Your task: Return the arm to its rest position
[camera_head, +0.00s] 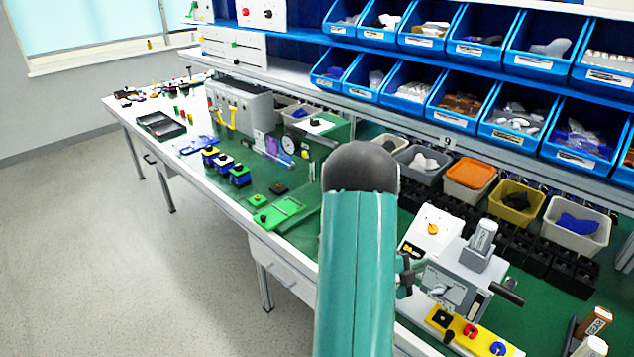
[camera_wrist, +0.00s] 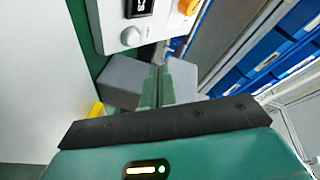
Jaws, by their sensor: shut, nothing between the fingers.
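My teal arm rises from the bottom middle of the head view over the bench and hides part of it. My gripper does not show clearly there. In the wrist view my gripper (camera_wrist: 163,72) is shut and empty, its two green fingers side by side. Beyond them is a white panel (camera_wrist: 160,18) with a grey knob (camera_wrist: 131,36) and an orange knob (camera_wrist: 188,6). In the head view a white panel with an orange rotary knob (camera_head: 432,229) stands right of my arm.
A grey device (camera_head: 462,278) with a dark handle and a yellow button strip (camera_head: 470,335) sit close right of my arm. Blue bins (camera_head: 480,35) line the shelves behind. Smaller bins (camera_head: 585,236) stand on the green bench. Open floor (camera_head: 120,260) lies at left.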

